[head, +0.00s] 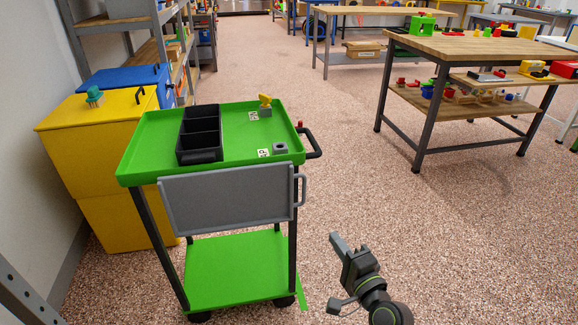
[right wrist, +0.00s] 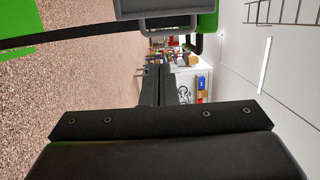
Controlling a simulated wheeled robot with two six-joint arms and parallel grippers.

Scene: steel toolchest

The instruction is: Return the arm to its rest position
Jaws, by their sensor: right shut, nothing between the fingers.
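My right arm and its gripper (head: 335,238) are at the lower middle of the head view, beside the green cart's right side. The gripper's fingers are shut with nothing between them, pointing up and left over the floor. In the right wrist view the closed fingers (right wrist: 157,84) reach away from the dark gripper body, and the scene appears turned sideways. The gripper is apart from the cart. My left gripper is not in the head view.
The green cart (head: 230,119) carries a black divided bin (head: 200,135), a yellow part (head: 265,100) and a grey part (head: 280,148). A yellow cabinet (head: 85,125) stands behind it at left. A wooden workbench (head: 480,48) stands right. The speckled floor between is clear.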

